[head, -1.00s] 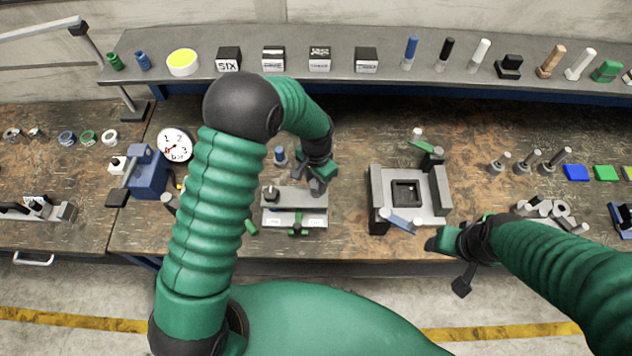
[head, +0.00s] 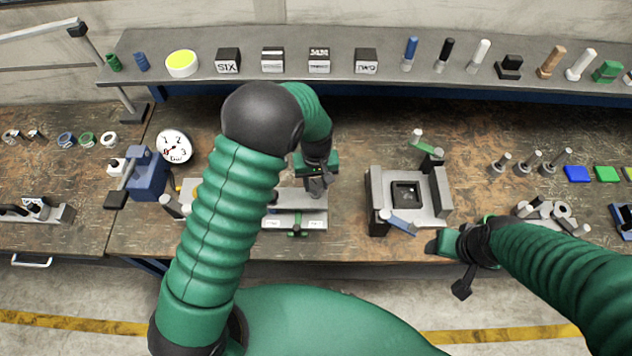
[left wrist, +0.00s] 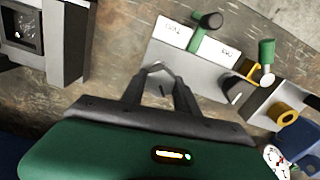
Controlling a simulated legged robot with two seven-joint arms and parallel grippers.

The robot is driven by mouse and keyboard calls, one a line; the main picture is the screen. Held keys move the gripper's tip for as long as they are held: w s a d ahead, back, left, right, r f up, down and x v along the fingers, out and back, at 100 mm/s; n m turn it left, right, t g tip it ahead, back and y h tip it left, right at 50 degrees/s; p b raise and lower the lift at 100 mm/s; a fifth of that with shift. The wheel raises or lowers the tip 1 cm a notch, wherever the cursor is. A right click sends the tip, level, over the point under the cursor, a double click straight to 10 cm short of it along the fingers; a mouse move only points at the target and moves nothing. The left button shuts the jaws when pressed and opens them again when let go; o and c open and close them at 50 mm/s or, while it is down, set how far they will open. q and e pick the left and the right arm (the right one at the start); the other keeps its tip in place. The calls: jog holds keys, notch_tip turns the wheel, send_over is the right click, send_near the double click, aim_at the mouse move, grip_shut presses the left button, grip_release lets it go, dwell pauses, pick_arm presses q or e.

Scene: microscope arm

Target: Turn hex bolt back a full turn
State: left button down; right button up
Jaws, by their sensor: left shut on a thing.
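A grey fixture (head: 300,222) with two white labels and a green handle (head: 297,231) stands on the bench. My left gripper (head: 318,192) points down at its back right part. The fixture also shows in the left wrist view (left wrist: 205,68). There the left fingers (left wrist: 158,72) come together at their tips, shut on the hex bolt, which is mostly hidden between them. I cannot make out the bolt's head or its angle. My right gripper (head: 440,245) hangs by the bench's front edge, away from the fixture; its jaws are too small to read.
A grey square fixture (head: 377,190) with a dark centre stands to the right. A blue vise (head: 148,175) and a round dial (head: 174,146) stand to the left. A shelf (head: 300,85) with blocks and handles runs along the back. Bench between the two fixtures is mostly clear.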

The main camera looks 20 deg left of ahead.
pick_arm(q)
jog(key=n+p, duration=0.1)
jog(key=n, duration=0.5)
jog(key=shift+s+n, duration=0.1)
jog(key=shift+n, duration=0.2)
jog(key=n+p, duration=0.1)
jog(key=n, duration=0.2)
jog(key=shift+n, duration=0.3)
jog(key=n+p, duration=0.1)
jog(key=n, duration=0.2)
jog(key=shift+n+p, duration=0.3)
jog(key=shift+p, duration=0.1)
jog(key=n+p, duration=0.1)
jog(key=n, duration=0.2)
jog(key=shift+n, duration=0.3)
jog(key=n+p, duration=0.1)
jog(key=n, duration=0.2)
jog(key=shift+n+p, duration=0.3)
jog(key=shift+p, duration=0.1)
jog(key=n+p, duration=0.2)
jog(key=n, duration=0.3)
jog(key=shift+f+n, duration=0.15)
jog(key=shift+n, duration=0.25)
